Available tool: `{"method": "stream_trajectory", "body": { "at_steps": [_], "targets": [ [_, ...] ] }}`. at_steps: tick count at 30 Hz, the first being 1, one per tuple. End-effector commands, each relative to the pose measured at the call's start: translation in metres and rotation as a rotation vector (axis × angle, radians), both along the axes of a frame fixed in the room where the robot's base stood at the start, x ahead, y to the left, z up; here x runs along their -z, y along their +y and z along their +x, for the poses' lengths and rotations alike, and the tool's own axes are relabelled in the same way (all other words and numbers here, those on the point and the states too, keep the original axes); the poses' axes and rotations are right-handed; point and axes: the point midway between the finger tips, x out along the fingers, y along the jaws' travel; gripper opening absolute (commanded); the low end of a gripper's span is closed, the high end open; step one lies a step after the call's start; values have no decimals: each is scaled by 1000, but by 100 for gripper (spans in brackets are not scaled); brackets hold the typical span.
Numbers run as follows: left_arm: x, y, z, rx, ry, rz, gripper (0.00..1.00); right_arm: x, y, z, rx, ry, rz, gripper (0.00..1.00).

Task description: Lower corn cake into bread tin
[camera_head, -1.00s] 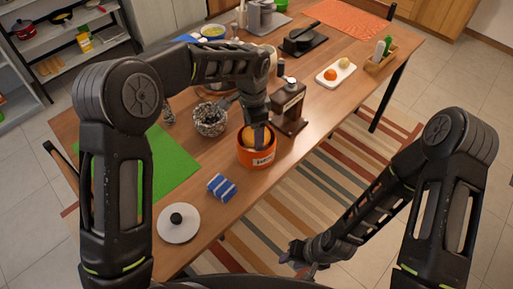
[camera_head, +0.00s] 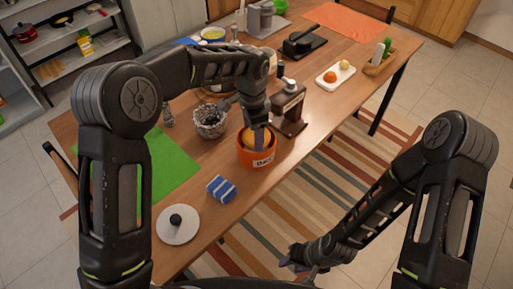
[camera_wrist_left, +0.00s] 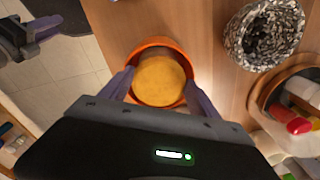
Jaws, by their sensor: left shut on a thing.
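The orange bread tin (camera_head: 257,157) stands on the wooden table near its front edge, with a pale label on its side. The round yellow corn cake (camera_wrist_left: 158,80) is between the fingers of my left gripper (camera_wrist_left: 158,88), which is shut on it. In the left wrist view the cake lies inside the outline of the tin's rim (camera_wrist_left: 153,42). In the head view the cake (camera_head: 248,137) shows at the tin's mouth, partly hidden by the gripper. How deep it sits I cannot tell. My right gripper (camera_head: 303,265) hangs low beside the table; its fingers are too unclear to judge.
A dark wooden grinder (camera_head: 289,108) stands close right of the tin. A speckled bowl (camera_head: 210,121) is behind it to the left. A blue-striped block (camera_head: 221,189) and a white lid with a black knob (camera_head: 178,226) lie at the front left. A green mat (camera_head: 170,170) is further left.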

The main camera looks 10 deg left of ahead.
Motion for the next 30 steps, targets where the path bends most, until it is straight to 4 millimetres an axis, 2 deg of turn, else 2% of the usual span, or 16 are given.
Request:
{"method": "stream_trajectory", "body": {
  "at_steps": [1,5,6,14,27,30],
  "targets": [
    [31,6,-9,1,33,18,29,6,0,0,0,0,0,36],
    [31,6,-9,1,33,18,29,6,0,0,0,0,0,36],
    [31,6,-9,1,33,18,74,6,0,0,0,0,0,36],
    [31,6,-9,0,35,17,95,6,0,0,0,0,0,36],
    [31,6,-9,-1,36,16,96,0,2,6,-4,-19,11,36],
    [19,6,-8,-2,28,13,96,3,2,6,-5,-18,12,36]
  ]
}}
